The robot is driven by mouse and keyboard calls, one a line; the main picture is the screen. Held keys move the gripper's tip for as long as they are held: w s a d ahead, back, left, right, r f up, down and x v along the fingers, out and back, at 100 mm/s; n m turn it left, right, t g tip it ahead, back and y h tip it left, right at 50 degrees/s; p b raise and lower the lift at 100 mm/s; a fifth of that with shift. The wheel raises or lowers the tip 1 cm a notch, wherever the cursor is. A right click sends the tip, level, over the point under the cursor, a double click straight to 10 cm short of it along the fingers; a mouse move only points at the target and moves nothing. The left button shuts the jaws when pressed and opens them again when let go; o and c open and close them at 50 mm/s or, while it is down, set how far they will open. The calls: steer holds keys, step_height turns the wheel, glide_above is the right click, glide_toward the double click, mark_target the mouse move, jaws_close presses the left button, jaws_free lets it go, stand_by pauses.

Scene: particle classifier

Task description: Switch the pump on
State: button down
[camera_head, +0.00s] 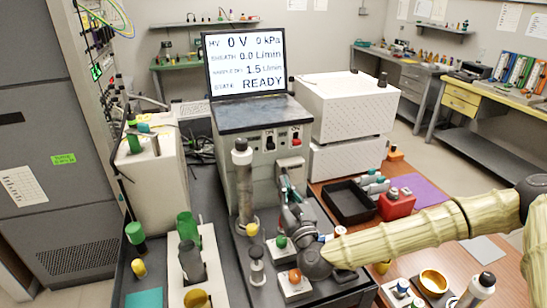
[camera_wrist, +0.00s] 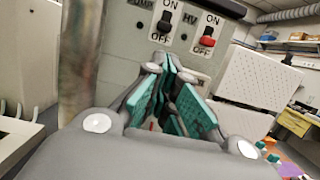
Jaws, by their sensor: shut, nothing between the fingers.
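The grey control box (camera_head: 255,165) carries two toggle switches on its front. In the wrist view the black switch (camera_wrist: 164,20), beside a partly hidden label that seems to read PUMP, sits between ON and OFF marks; I cannot tell its setting for sure. The switch labelled HV (camera_wrist: 207,40) has a red lever, which looks down towards OFF. My gripper (camera_wrist: 172,62) is shut and empty, with its green-padded fingertips just below and between the two switches. In the head view my gripper (camera_head: 284,180) is in front of the box. I cannot tell whether it touches the panel.
A screen (camera_head: 246,65) on the box reads 0 V, 0 kPa, sheath 0.0 L/min, READY. A metal column (camera_head: 243,190) stands left of my gripper. A black tray (camera_head: 347,203) is to the right.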

mark_target(270, 148)
steer(key=shift+a+r, duration=0.1)
steer(key=shift+a, duration=0.15)
steer(key=p+x, duration=0.3)
steer(key=x, duration=0.5)
steer(key=shift+r, duration=0.15)
steer(key=shift+w+a+p, duration=0.25)
steer(key=shift+w+p, duration=0.2)
steer(key=shift+w, duration=0.35)
steer(key=shift+r, duration=0.1)
steer(key=shift+r+b, duration=0.8)
steer(key=shift+r, duration=0.6)
